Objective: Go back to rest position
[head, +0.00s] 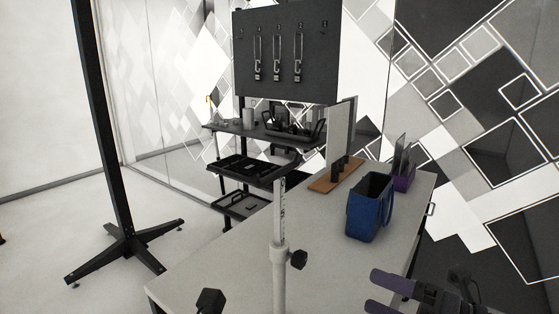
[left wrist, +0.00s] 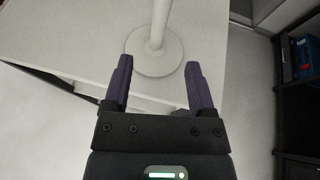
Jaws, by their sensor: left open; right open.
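My right gripper (head: 371,290) is at the lower right of the head view. Its two purple fingers are apart with nothing between them, and it is close to the front right part of the grey table (head: 240,255). My left gripper (left wrist: 157,76) shows in the left wrist view. Its purple fingers are spread and empty at the table's edge, with the round base of a white pole (left wrist: 153,52) just beyond the fingertips. I cannot tell whether that base touches a finger.
The white pole (head: 279,255) with a black knob stands on the table. A blue bin (head: 368,208), a brown wooden board (head: 332,179) and a purple holder (head: 403,178) stand farther back. A black tool cart (head: 250,172) and a black stand (head: 122,242) are beyond the table.

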